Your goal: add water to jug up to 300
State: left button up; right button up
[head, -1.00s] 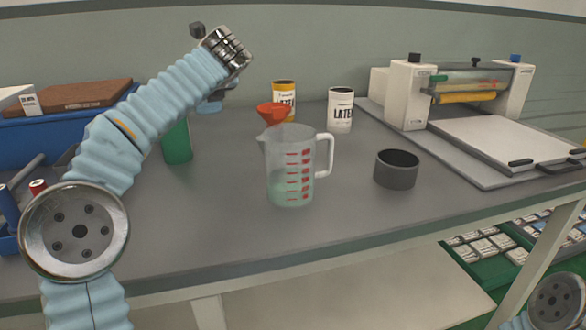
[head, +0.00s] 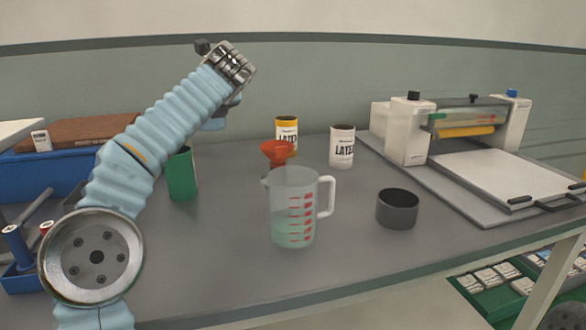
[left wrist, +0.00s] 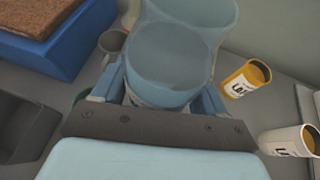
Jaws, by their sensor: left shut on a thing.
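The clear jug (head: 294,208) with red marks and a white handle stands upright on the grey bench in the head view. Pale greenish liquid fills its lower part; I cannot read the numbers. My left gripper (left wrist: 163,86) is shut on a translucent bluish container (left wrist: 172,62), with a finger on each side in the left wrist view. In the head view my left arm reaches up at the left of the jug, and its wrist hides most of the gripper and the container. No pouring stream is visible. My right gripper is out of view.
A red funnel (head: 278,152) is behind the jug. A yellow-labelled can (head: 287,125) and white can (head: 342,147) stand at the back. A dark cup (head: 397,210) is right of the jug, a green cylinder (head: 182,175) left, and a roller machine (head: 405,130) far right.

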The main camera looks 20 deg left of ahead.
aim_at(292, 189)
jog(key=k+l, duration=0.35)
jog(key=l, duration=0.15)
jog(key=k+l, duration=0.75)
jog(key=l, duration=0.3)
jog(key=k+l, duration=0.35)
jog(key=l, duration=0.15)
